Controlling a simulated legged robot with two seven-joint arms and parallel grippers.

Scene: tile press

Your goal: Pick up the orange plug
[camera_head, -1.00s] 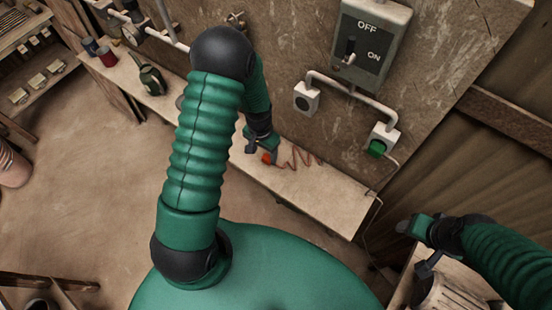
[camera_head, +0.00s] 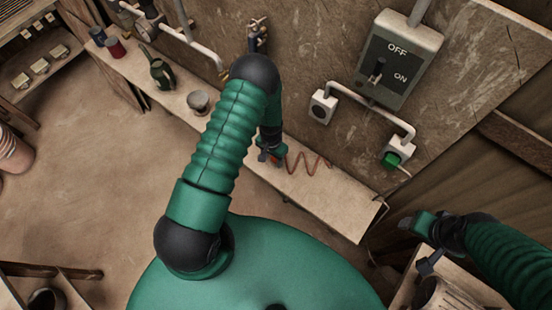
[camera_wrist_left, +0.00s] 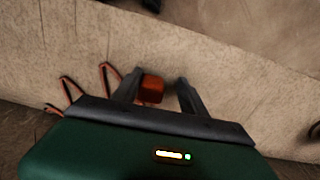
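The orange plug (camera_wrist_left: 152,88) sits between the two fingers of my left gripper (camera_wrist_left: 160,80) in the left wrist view, nearer the left finger. The right finger stands clear of it, so the gripper is open around the plug. In the head view my left gripper (camera_head: 267,155) is low over the bench, and only a small bit of the plug (camera_head: 276,158) shows beside it. The plug's coiled cord (camera_head: 308,165) runs right along the bench. My right gripper (camera_head: 418,246) looks open and empty at the lower right.
The narrow wooden bench (camera_head: 335,205) runs along the wall. On the wall are an OFF/ON switch box (camera_head: 398,62), a white socket (camera_head: 322,107) and a socket with a green plug (camera_head: 392,158). A cup (camera_head: 198,102) and a green can (camera_head: 160,73) stand further left.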

